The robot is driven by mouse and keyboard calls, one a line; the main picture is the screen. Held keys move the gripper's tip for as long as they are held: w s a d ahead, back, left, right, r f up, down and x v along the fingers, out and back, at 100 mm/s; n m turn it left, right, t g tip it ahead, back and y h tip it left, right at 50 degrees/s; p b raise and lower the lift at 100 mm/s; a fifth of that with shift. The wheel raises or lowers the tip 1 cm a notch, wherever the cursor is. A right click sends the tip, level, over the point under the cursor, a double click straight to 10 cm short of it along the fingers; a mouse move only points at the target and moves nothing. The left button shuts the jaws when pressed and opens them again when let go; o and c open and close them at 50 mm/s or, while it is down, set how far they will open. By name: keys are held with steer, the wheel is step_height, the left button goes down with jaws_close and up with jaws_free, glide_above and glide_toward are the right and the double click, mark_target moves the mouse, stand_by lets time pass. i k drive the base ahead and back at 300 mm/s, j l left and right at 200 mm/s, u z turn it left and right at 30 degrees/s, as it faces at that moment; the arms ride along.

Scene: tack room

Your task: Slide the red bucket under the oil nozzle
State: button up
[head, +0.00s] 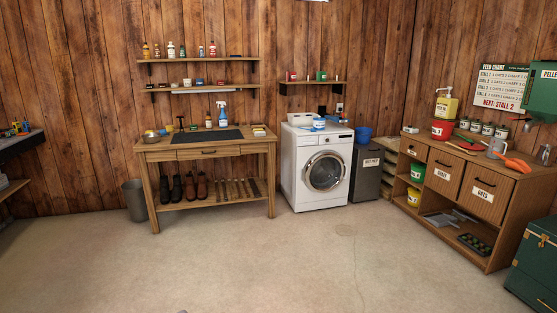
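A red bucket (442,130) with a pale label stands on the wooden counter at the right, near the counter's back left part. A yellow pump jug (446,108) with a white nozzle (443,91) shows directly above the bucket in the picture. Its lower part is hidden, and I cannot tell whether it stands behind the bucket or higher up. The nozzle points to the left. The label on the jug is too small to read surely. My gripper is not in view.
The wooden counter (478,204) also holds several jars (488,129), a metal jug (496,148) and an orange scoop (518,164). A green chest (535,262) stands at the lower right. A white washer (318,170) and a workbench (208,149) line the back wall. The middle floor is clear.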

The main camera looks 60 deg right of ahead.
mark_target(441, 131)
steer(key=i+l+z, duration=0.2)
steer(key=l+z, duration=0.25)
steer(key=i+l+z, duration=0.3)
steer(key=l+z, duration=0.15)
steer(key=l, duration=0.2)
steer(key=i+l+z, duration=0.3)
steer(key=l+z, duration=0.15)
steer(key=i+l+z, duration=0.25)
steer(key=i+z, duration=0.2)
steer(key=i+l+z, duration=0.15)
steer(key=i+z, duration=0.3)
steer(key=i+j+z, duration=0.1)
steer(key=i+z, duration=0.35)
steer(key=i, duration=0.3)
steer(key=i+j+z, duration=0.45)
steer(key=i, duration=0.3)
steer(key=i+j+z, duration=0.5)
steer(key=i, duration=0.15)
steer(key=i+j+z, duration=0.45)
steer(key=j, duration=0.4)
steer(key=i+l, duration=0.05)
steer(key=i, duration=0.05)
